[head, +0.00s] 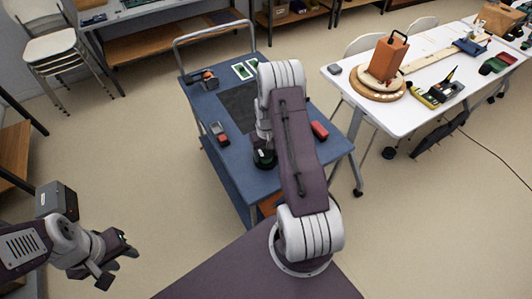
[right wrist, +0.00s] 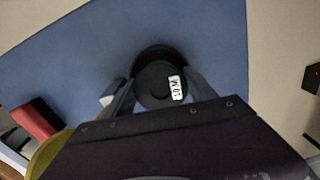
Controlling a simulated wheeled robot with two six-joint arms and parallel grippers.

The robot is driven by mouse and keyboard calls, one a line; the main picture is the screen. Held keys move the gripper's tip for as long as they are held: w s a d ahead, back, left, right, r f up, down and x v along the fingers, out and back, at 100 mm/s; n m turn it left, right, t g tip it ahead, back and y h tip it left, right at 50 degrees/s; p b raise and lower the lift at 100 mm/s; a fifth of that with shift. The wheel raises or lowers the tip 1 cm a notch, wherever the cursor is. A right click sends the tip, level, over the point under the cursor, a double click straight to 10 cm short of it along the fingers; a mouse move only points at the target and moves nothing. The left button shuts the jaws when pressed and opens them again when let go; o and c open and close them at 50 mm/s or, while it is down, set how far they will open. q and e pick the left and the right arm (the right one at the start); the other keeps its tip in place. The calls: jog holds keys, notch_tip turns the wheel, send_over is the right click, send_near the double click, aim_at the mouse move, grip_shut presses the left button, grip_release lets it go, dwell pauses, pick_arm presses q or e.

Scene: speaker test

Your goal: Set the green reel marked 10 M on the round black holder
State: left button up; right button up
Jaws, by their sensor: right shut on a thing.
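The reel (right wrist: 152,84) shows in the right wrist view as a dark round disc with a white label reading 10 M and a little green at its edge. My right gripper (right wrist: 162,88) is shut on it, one finger at each side. A round black rim (right wrist: 158,51) shows just behind the reel, probably the holder; I cannot tell whether the reel touches or sits in it. In the head view a black round thing (head: 264,161) with some green stands below my right gripper on the blue cart, partly hidden by my arm. My left gripper (head: 119,262) is open and empty, away from the cart.
The blue cart (head: 228,168) also carries a dark mat (head: 239,108), two white-framed green cards (head: 245,70), an orange-black tool (head: 203,79) and red-and-dark blocks (head: 319,130) (head: 220,134). A white table (head: 400,112) with tools stands at the right. Floor is free left of the cart.

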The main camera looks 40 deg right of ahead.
aim_at(266, 152)
jog(key=shift+f, duration=0.15)
jog(key=o, duration=1.2)
notch_tip(266, 152, up, 11)
jog(key=p, duration=0.8)
jog(key=shift+p, duration=0.35)
